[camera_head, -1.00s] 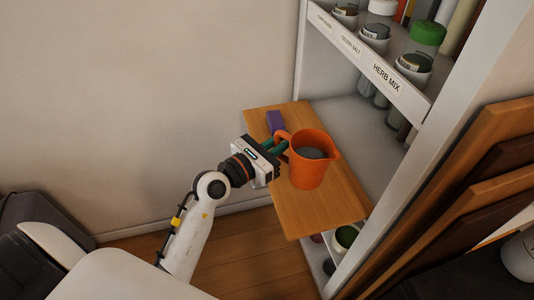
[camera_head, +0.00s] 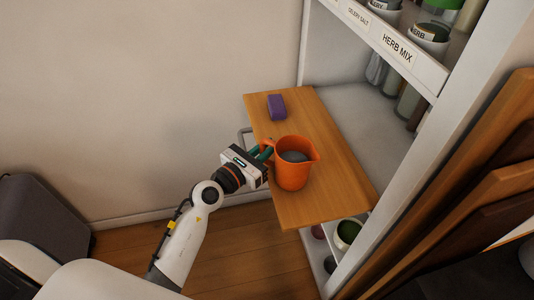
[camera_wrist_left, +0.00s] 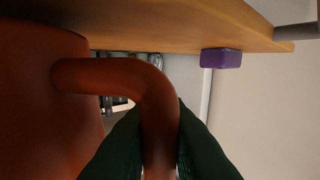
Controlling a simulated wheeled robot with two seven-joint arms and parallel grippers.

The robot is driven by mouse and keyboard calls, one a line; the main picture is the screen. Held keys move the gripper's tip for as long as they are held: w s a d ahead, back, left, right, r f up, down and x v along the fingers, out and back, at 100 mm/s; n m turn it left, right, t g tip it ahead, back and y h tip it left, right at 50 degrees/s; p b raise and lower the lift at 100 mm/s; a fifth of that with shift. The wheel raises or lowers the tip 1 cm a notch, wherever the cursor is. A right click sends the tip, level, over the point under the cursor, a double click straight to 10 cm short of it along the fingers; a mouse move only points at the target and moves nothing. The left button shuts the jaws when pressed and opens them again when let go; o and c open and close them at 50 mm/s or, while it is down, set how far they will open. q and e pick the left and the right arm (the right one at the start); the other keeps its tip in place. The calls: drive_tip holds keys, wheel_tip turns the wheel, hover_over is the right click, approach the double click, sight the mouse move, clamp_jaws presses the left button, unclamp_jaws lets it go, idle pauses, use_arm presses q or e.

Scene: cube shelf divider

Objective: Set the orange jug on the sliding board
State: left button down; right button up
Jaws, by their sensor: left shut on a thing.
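The orange jug (camera_head: 292,176) is upright over the near-middle part of the wooden sliding board (camera_head: 330,165), with dark contents showing at its mouth. My left gripper (camera_head: 266,152) is shut on the jug's handle from the left. In the left wrist view the handle (camera_wrist_left: 115,76) runs between the dark green fingers, and the jug's body (camera_wrist_left: 40,90) fills the left side. The jug's base looks very close to the board (camera_wrist_left: 190,25); I cannot tell whether it touches. My right gripper is not in view.
A purple block (camera_head: 277,106) lies on the board's far end. The white shelf (camera_head: 400,60) with labelled jars rises to the right. Bowls (camera_head: 346,234) sit below the board. Dark wooden panels (camera_head: 480,180) stand at the right. Board is clear right of the jug.

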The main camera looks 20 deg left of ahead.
use_arm(q)
drive_tip(key=shift+f, duration=0.3)
drive_tip(key=shift+r, duration=0.1)
drive_tip(key=c, duration=1.5)
unclamp_jaws()
drive_tip(key=shift+f, duration=0.25)
drive_tip(key=shift+o, duration=0.5)
drive_tip(key=shift+r, duration=0.15)
